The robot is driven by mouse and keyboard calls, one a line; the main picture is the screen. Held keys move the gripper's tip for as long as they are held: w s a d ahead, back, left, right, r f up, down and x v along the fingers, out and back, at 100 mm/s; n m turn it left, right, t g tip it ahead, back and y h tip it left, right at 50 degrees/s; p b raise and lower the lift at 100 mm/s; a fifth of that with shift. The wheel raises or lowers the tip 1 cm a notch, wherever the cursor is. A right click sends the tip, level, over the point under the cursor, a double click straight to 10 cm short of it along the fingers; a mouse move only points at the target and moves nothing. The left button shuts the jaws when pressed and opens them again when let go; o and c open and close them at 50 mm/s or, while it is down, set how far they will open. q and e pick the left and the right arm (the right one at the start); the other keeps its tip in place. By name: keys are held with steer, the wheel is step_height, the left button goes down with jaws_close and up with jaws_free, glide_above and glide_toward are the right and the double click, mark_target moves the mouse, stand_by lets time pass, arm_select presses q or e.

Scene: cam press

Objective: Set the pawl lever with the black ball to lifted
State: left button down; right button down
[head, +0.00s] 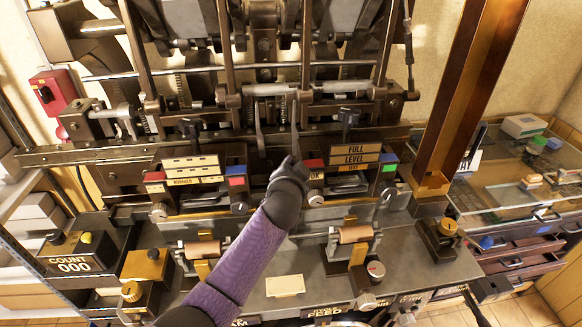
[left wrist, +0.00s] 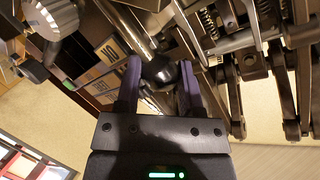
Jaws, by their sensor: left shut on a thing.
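The pawl lever's black ball (left wrist: 158,72) shows in the left wrist view between the two purple fingers of my left gripper (left wrist: 160,88). The gripper is shut on the ball. In the head view my left gripper (head: 290,168) is in front of the press, between the two label blocks, and hides the ball. A pale upright bar (head: 294,125) rises just behind it, apparently the lever; its joint with the ball is hidden. I cannot tell the lever's setting. My right gripper is not clearly seen in either view.
A second pale bar (head: 259,130) stands left of the gripper. The FULL LEVEL label block (head: 355,158) is close on the right, another label block (head: 190,170) on the left. Copper rollers (head: 355,234) and a COUNT box (head: 75,252) stand in front. A glass-topped cabinet (head: 500,180) is at right.

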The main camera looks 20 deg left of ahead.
arm_select(q)
steer(key=shift+f, duration=0.1)
stand_by(0.3)
steer(key=shift+c, duration=1.2)
jaws_free()
steer(key=p+v, duration=0.1)
steer(key=v, duration=0.9)
steer(key=shift+w, duration=0.1)
